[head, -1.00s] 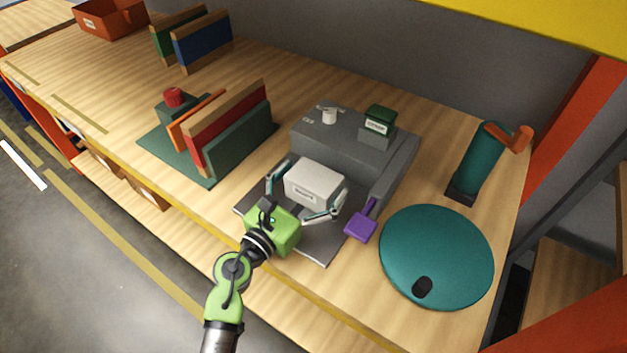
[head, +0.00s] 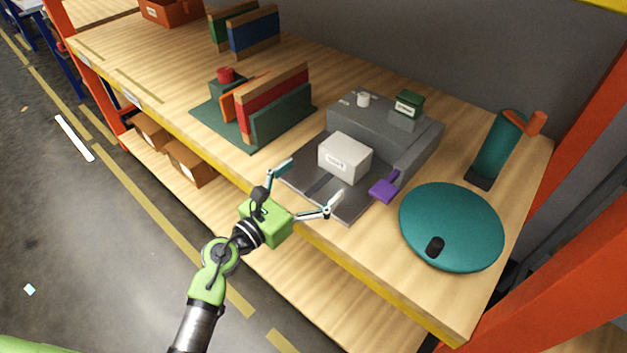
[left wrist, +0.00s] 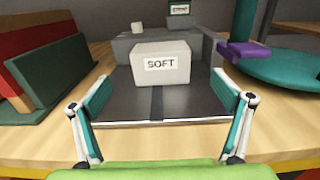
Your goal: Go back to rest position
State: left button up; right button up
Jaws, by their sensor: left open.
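A white block (head: 345,157) sits on the dark bed of a grey machine (head: 384,133), beyond the fingertips; in the left wrist view the white block (left wrist: 160,68) bears a label reading "SOFT". A purple lever (head: 384,189) sticks out at the machine's right side. My right gripper is not in view.
A teal round disc (head: 455,222) with a black knob lies at the right, before a teal cylinder (head: 497,148) with an orange arm. Upright boards (head: 280,105) stand on a green base at the left.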

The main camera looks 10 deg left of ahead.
pick_arm(q)
jog(key=shift+r, duration=0.1)
jog(key=s+a+r+n+t+y, duration=0.1)
jog(key=a+r+n+t+y, duration=0.2)
jog(key=a+n+y, duration=0.5)
jog(key=s+a+r+n+t+y, duration=0.1)
jog(key=a+r+n+t+y, duration=0.15)
jog(key=a+n, duration=0.65)
jog(key=s+a+f+n+g+y, duration=0.55)
jog(key=s+f+n+g, duration=0.2)
jog(key=n, duration=0.75)
jog(key=s+d+f+n+g+h, duration=0.3)
jog(key=s+d+f+n+g, duration=0.15)
jog(key=s+f, duration=0.4)
jog(key=s+d+f+n+g+h, duration=0.35)
jog(key=s+f+n+g, duration=0.2)
jog(key=s, duration=0.65)
notch_tip(320, 180, down, 24)
jog(key=s+m, duration=0.1)
jog(key=s, duration=0.1)
jog(key=s+a+f+g+p, duration=0.1)
jog(key=s+a+f, duration=0.1)
jog(key=s+f, duration=1.4)
jog(key=shift+s+a+f+g+y, duration=0.15)
jog(key=shift+s+a+g+y, duration=0.2)
jog(key=shift+s+g+y, duration=0.1)
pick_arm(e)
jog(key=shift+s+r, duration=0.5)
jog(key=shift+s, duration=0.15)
